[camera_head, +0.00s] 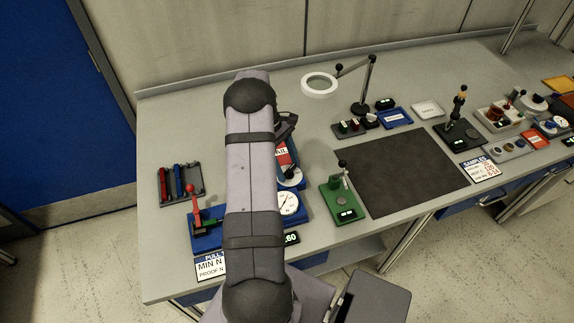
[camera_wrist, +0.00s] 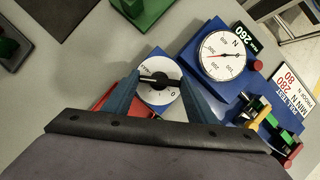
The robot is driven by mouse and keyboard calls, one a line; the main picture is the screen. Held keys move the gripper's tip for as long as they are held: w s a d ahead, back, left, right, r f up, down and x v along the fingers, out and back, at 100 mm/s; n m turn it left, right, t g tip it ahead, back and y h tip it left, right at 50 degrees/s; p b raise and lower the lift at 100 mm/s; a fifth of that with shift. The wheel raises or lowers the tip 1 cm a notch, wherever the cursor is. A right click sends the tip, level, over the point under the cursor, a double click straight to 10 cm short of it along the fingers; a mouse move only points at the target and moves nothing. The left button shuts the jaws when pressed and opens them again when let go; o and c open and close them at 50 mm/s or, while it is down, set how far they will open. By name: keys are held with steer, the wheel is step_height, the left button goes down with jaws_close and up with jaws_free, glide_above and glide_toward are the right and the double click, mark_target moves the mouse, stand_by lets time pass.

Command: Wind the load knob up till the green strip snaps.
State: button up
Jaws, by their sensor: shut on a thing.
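The load knob (camera_wrist: 158,84) is a white dial with a black grip across it, on the blue pull tester (camera_wrist: 190,50). My gripper (camera_wrist: 160,80) is shut on the knob, with one blue-grey finger on each side. In the head view the white disc of the knob (camera_head: 291,176) shows beside my arm, which hides most of my gripper. The round gauge (camera_wrist: 222,55) stands by the knob, and its small display (camera_wrist: 244,37) reads 260. Something green (camera_wrist: 262,106), likely the strip, shows at the clamps beyond the gauge; I cannot tell its condition.
A red-ball lever (camera_head: 190,190) and a rack of coloured strips (camera_head: 180,184) stand left of my arm. A printed card (camera_head: 211,266) lies at the front edge. A green device (camera_head: 342,203) and a dark mat (camera_head: 402,175) are to the right. A ring lamp (camera_head: 320,85) stands behind.

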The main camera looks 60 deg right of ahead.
steer(key=o, duration=1.1)
steer(key=shift+c, duration=0.2)
steer(key=shift+r, duration=0.1)
steer(key=b+v, duration=0.3)
steer(key=v, duration=0.4)
steer(key=shift+r, duration=0.1)
steer(key=w+a+r+t, duration=0.1)
steer(key=w+a, duration=0.3)
steer(key=a, duration=0.3)
steer(key=w+a+r+n+h, duration=0.1)
steer(key=w+a, duration=0.3)
steer(key=a, duration=0.3)
steer(key=w+a+r+t, duration=0.1)
steer(key=w+a, duration=0.2)
steer(key=a, duration=0.4)
steer(key=s+a+t, duration=0.1)
steer(key=s+a, duration=0.3)
steer(key=a, duration=0.7)
steer(key=s+a+f+n+t, duration=0.1)
steer(key=s+a, duration=0.3)
steer(key=a, duration=0.7)
steer(key=shift+s+a+f+t, duration=0.2)
steer(key=shift+a+t, duration=0.1)
steer(key=shift+a, duration=0.1)
